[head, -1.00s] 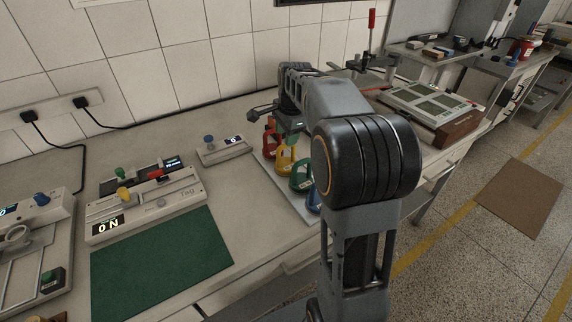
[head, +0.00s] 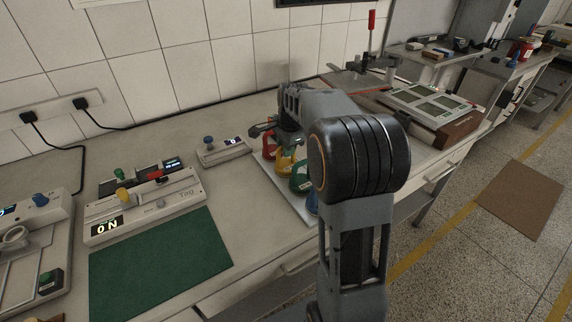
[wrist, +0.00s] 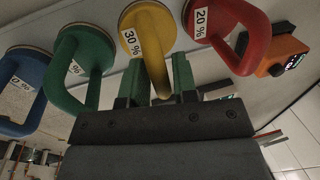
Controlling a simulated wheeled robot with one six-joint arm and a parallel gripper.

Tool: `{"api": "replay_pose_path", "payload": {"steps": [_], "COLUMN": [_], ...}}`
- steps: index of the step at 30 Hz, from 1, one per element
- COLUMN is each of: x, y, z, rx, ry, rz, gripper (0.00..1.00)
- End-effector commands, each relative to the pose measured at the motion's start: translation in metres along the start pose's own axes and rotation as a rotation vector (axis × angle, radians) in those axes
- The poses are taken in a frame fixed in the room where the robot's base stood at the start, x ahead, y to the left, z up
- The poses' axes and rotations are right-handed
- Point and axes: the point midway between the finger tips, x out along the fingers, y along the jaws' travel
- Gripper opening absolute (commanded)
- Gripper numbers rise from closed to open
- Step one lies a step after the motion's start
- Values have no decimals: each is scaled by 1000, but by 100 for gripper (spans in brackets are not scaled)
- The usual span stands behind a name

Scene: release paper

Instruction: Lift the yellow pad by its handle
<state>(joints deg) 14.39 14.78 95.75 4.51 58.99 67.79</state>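The yellow pad (wrist: 144,28), a disc labelled 30 %, shows at the top middle of the wrist view with its looped yellow handle reaching down the picture. My gripper (wrist: 160,80) is open, with one green finger on each side of the handle. The gaps between handle and fingers are small, and I cannot tell whether either finger touches it. In the head view the yellow pad (head: 285,163) stands in a row on a pale board, partly hidden, with my wrist above it. The fingertips are hidden there.
A red pad (wrist: 220,18) labelled 20 % stands on one side, and a green pad (wrist: 84,48) and a blue pad (wrist: 28,68) on the other. An orange device (wrist: 281,52) is past the red pad. A small display unit (head: 223,148) stands left of the board.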

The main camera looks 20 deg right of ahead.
Motion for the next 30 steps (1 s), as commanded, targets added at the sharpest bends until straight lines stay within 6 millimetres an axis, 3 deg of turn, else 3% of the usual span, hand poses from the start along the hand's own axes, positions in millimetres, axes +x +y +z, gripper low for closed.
{"api": "replay_pose_path", "payload": {"steps": [8,30], "x": [0,0], "y": [0,0], "z": [0,0], "rx": [0,1], "ry": [0,-1], "rz": [0,1], "gripper": [0,0]}}
